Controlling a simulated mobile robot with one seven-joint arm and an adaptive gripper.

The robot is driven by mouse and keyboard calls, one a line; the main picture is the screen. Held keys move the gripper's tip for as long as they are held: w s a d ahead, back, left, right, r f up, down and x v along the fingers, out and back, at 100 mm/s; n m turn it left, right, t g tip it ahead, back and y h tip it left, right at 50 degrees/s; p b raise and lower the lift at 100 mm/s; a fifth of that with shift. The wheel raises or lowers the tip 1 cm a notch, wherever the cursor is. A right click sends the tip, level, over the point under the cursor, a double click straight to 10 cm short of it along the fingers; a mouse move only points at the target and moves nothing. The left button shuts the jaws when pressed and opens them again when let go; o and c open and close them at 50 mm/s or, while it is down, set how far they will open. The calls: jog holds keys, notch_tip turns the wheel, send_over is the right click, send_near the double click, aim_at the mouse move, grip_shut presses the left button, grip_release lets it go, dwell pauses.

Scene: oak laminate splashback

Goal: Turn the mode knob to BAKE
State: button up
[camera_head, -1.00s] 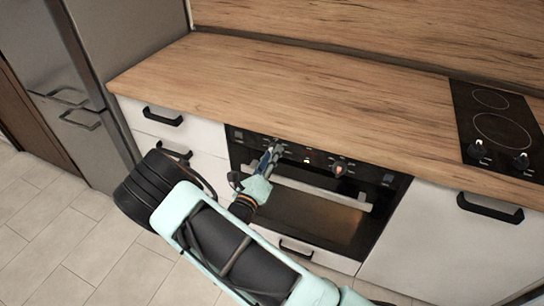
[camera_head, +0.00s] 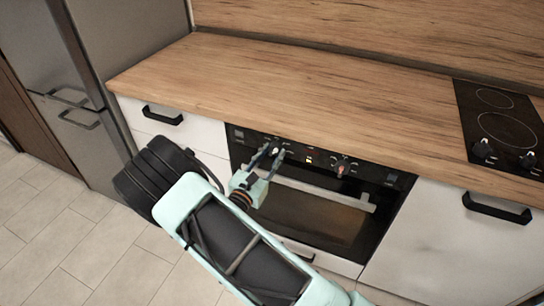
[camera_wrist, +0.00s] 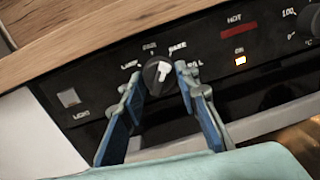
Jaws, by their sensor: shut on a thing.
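The mode knob (camera_wrist: 158,72) is a round dark knob with a white pointer on the oven's black control panel. Small white labels are printed around it. The pointer leans up and slightly right, towards the label that appears to read BAKE (camera_wrist: 178,48); its exact alignment is hard to tell. My gripper (camera_wrist: 159,78) has one blue-grey finger on each side of the knob and is shut on it. In the head view my gripper (camera_head: 267,155) reaches the left part of the panel, and its fingers partly hide the knob.
A square LIGHT button (camera_wrist: 69,97) is left of the knob. A HOT display (camera_wrist: 238,25), a lit ON lamp (camera_wrist: 240,60) and a temperature knob (camera_head: 341,168) are to the right. The oven handle (camera_head: 330,193) runs below. The wooden worktop (camera_head: 270,95) overhangs the panel.

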jog(key=shift+m, duration=1.1)
jog(key=shift+b, duration=0.3)
jog(key=o, duration=1.2)
jog(key=shift+c, duration=0.2)
jog(key=shift+a, duration=0.1)
jog(key=v, duration=1.2)
jog(key=shift+r, duration=0.15)
